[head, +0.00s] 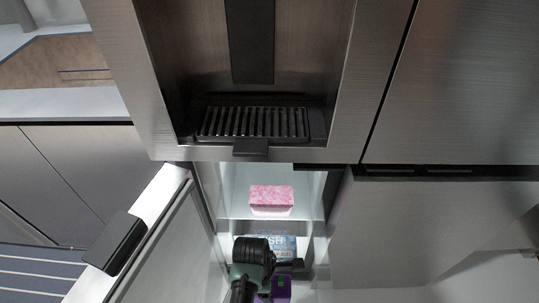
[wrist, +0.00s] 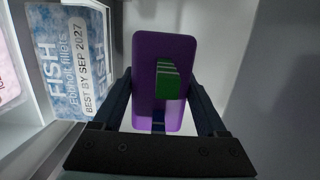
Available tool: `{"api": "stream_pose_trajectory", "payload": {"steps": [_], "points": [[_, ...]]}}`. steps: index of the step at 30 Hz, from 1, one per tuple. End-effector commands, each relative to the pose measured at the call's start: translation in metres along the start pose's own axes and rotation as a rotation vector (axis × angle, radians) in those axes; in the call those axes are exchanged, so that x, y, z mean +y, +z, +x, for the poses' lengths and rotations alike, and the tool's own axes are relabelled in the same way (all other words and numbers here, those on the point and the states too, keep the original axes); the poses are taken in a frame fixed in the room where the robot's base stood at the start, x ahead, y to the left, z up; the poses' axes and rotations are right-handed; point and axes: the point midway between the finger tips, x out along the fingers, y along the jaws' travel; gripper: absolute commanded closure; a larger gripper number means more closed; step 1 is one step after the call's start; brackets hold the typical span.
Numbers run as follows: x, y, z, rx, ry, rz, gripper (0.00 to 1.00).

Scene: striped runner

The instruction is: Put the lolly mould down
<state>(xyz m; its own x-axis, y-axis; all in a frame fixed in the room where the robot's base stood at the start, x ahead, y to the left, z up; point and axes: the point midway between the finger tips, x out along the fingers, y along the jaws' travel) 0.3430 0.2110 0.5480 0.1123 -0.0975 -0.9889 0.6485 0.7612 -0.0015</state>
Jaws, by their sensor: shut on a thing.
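The lolly mould (wrist: 146,54) is a purple block with a green ridged part on its face. In the wrist view it stands upright between the dark fingers of my gripper (wrist: 162,88), which is shut on it. In the head view my gripper (head: 278,272) is low in the centre, in the opening of a lit freezer compartment (head: 233,196). The purple mould shows there in part (head: 281,289), with the rest hidden by my arm. I cannot tell whether the mould touches a surface beneath.
A blue-and-white fish fillets pack (wrist: 71,55) stands left of the mould. A pink box (head: 271,197) sits farther in. An open door (head: 160,255) with a dark handle is at left. A dispenser recess (head: 252,122) is above. Pale walls flank the mould closely.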

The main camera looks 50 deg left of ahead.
Motion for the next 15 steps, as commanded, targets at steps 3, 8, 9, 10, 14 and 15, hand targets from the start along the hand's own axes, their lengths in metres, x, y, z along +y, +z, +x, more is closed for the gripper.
{"api": "stream_pose_trajectory", "payload": {"steps": [3, 8, 9, 10, 14, 15], "points": [[0.0014, 0.0004, -0.0001, -0.001, 0.004, 0.001, 0.97], [0.0011, 0.0003, 0.0009, -0.001, 0.003, 0.001, 0.97], [0.0010, 0.0001, 0.0023, -0.001, 0.003, 0.001, 0.97], [0.0010, -0.0001, 0.0034, -0.001, 0.002, 0.001, 0.97], [0.0006, -0.0003, 0.0031, 0.000, 0.002, 0.001, 0.04], [0.0006, -0.0002, 0.0030, 0.000, 0.002, 0.001, 0.00]]}}
